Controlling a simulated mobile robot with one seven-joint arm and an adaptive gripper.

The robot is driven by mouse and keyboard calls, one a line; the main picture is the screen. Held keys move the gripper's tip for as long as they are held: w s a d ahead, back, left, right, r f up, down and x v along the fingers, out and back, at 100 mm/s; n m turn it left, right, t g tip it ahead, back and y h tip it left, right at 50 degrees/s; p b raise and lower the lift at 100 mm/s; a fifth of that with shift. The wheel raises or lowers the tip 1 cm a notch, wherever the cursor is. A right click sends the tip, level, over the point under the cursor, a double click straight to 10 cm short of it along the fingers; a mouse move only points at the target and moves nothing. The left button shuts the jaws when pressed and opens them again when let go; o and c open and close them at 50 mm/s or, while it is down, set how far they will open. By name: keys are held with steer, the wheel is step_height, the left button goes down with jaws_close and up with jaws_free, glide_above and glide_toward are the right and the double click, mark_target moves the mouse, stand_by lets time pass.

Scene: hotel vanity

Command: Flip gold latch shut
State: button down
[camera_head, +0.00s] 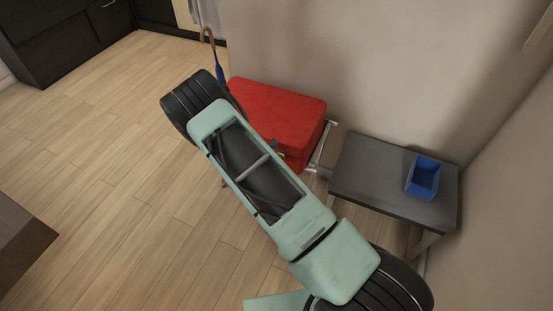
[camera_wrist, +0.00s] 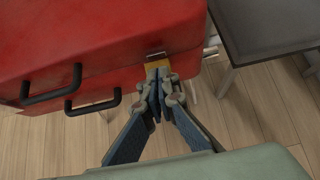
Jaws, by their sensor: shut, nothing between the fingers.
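A red case (camera_head: 283,112) with its lid down rests on a metal stand against the wall. In the wrist view the red case (camera_wrist: 100,40) fills the upper left, with dark handles on its front. A gold latch (camera_wrist: 156,65) shows on its front near the right corner, just beyond my fingertips. My gripper (camera_wrist: 158,86) is shut and empty, its tips at or very close to the latch; I cannot tell if they touch. The tips hide the latch's lower part. In the head view my arm hides most of the case front and the gripper.
A grey side table (camera_head: 385,186) with a blue bin (camera_head: 423,177) stands right of the case. An umbrella (camera_head: 217,62) leans at the wall on the left. Wood floor (camera_head: 110,130) in front is clear. A dark cabinet (camera_head: 65,40) is at the back left.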

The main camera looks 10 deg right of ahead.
steer(key=shift+r, duration=0.2)
steer(key=shift+r+p, duration=0.4)
steer(key=shift+r, duration=0.25)
